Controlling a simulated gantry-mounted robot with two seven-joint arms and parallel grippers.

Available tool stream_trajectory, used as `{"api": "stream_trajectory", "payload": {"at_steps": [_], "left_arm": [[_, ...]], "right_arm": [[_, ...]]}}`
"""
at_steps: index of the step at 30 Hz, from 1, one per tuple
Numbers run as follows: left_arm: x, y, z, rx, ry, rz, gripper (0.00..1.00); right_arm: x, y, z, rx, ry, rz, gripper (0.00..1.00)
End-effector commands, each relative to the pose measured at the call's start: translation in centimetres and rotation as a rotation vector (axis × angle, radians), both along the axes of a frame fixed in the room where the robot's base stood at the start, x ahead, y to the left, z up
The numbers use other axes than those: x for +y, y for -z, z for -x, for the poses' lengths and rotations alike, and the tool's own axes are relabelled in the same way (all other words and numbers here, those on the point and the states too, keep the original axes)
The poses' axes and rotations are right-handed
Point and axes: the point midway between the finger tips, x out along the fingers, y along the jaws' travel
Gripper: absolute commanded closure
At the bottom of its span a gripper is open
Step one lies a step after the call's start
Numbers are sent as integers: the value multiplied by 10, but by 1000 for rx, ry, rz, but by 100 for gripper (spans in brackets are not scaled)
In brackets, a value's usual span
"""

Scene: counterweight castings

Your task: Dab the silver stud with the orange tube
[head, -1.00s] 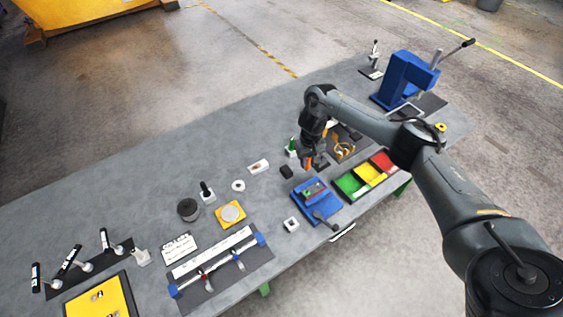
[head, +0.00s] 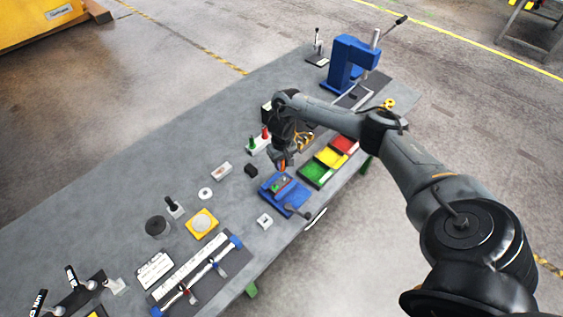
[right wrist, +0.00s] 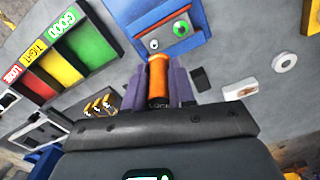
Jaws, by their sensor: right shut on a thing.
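My right gripper (head: 281,163) is shut on the orange tube (right wrist: 158,77), which stands between its two purplish fingers in the right wrist view. In the head view only a small orange patch shows at the fingertips. The tube points towards a blue fixture (head: 270,186) on the bench. In the right wrist view the fixture's blue plate (right wrist: 194,43) carries the small silver stud (right wrist: 154,45) and a green stud (right wrist: 180,29). The silver stud is just beyond the tube's end; a gap seems to show between them. My left gripper is not in view.
Green, yellow and red bins (head: 317,173) stand right of the fixture. A white holder (head: 250,147) with red and green tubes is behind the gripper. A blue press (head: 345,62) stands at the far end.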

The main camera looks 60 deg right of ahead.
Motion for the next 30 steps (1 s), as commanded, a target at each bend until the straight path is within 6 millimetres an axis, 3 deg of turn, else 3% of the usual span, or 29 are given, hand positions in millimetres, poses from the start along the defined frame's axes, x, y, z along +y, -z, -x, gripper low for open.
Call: {"api": "stream_trajectory", "payload": {"at_steps": [7, 21, 30], "left_arm": [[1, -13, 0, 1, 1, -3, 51], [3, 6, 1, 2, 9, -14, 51], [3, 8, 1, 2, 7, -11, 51]], "right_arm": [[0, -3, 1, 2, 1, 0, 100], [0, 36, 0, 1, 2, -1, 100], [0, 44, 0, 0, 0, 0, 100]]}}
